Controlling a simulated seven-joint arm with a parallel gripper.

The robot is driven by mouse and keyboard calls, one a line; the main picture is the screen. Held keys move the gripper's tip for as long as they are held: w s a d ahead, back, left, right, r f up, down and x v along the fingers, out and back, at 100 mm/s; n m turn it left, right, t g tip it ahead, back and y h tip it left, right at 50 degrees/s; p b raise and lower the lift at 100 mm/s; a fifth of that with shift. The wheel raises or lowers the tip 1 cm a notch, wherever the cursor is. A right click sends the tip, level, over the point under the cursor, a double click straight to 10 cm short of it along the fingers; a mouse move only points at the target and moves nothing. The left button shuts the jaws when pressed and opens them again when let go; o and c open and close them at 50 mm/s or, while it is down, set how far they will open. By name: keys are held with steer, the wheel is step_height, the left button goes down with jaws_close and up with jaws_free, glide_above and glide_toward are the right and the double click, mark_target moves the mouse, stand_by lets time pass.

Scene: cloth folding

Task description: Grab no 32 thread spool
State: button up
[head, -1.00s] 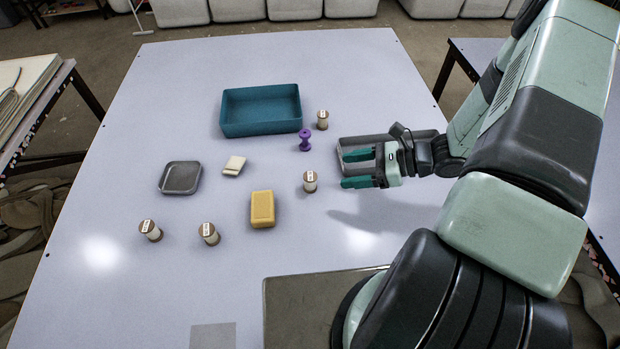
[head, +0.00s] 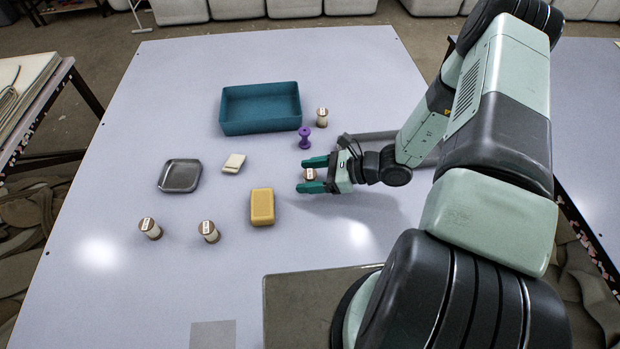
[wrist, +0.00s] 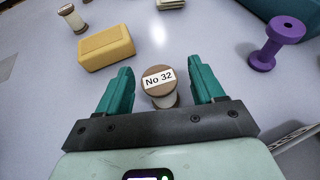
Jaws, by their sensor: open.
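The No 32 thread spool (wrist: 159,85) stands upright on the table, with a brown top, a white label and pale thread. In the wrist view it lies between the two green fingers of my gripper (wrist: 160,88), with a gap on each side. In the head view my gripper (head: 314,174) is open around the spool (head: 310,175), which is partly hidden by the fingers. The label reads "No 32" in the wrist view.
A purple spool (head: 305,137) and another thread spool (head: 322,117) stand behind my gripper. A yellow block (head: 262,206) is to its left. Two more spools (head: 150,229) (head: 209,231), a grey dish (head: 180,175), a pale eraser-like block (head: 233,163) and a teal tray (head: 261,125) are farther off.

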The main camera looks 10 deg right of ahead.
steer(key=c, duration=1)
steer(key=shift+c, duration=0.2)
steer(key=shift+r, duration=0.1)
